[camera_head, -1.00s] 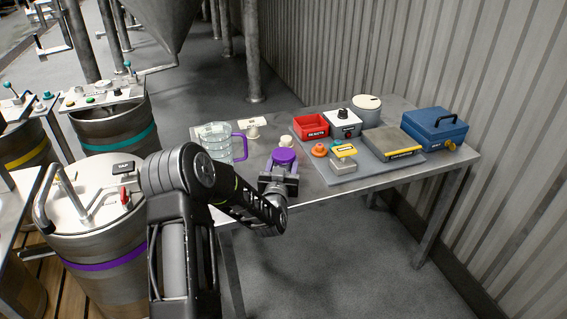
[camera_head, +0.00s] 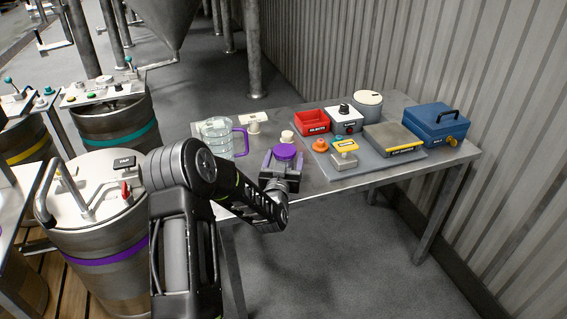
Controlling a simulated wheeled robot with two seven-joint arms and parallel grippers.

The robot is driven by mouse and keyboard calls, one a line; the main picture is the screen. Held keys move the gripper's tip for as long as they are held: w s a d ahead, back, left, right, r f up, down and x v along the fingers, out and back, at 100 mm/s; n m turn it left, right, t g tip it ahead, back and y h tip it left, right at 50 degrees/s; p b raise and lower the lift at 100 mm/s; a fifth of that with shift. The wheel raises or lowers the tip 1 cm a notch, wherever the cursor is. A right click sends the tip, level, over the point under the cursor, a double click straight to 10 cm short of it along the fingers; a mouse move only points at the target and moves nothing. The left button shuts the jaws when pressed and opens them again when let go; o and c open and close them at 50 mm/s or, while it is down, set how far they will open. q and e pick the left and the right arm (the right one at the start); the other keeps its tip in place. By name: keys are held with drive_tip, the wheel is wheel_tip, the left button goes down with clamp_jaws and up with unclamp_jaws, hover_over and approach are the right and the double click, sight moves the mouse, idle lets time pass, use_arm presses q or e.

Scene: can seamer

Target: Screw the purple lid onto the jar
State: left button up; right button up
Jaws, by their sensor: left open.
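The purple lid (camera_head: 285,151) is a round disc near the front middle of the metal table. My left gripper (camera_head: 283,160) is open just in front of it, with its fingers reaching to either side of the purple piece. What is under the lid is largely hidden by the gripper, so I cannot tell whether it rests on something. A clear jar (camera_head: 217,140) with a purple handle stands upright on the table to the left, with no purple lid on its top. My right gripper is out of view.
Small pale knobs stand behind the lid. To the right, a grey board carries a red bin (camera_head: 311,122), a switch box (camera_head: 344,122), an orange button and a flat scale (camera_head: 393,139). A blue box (camera_head: 435,126) stands at the right end. Drums stand left of the table.

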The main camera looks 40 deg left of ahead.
use_arm(q)
drive_tip(key=shift+r, duration=0.25)
drive_tip(key=v, duration=0.6)
drive_tip(key=b+v, duration=0.1)
drive_tip(key=v, duration=0.5)
drive_tip(key=shift+f, duration=0.2)
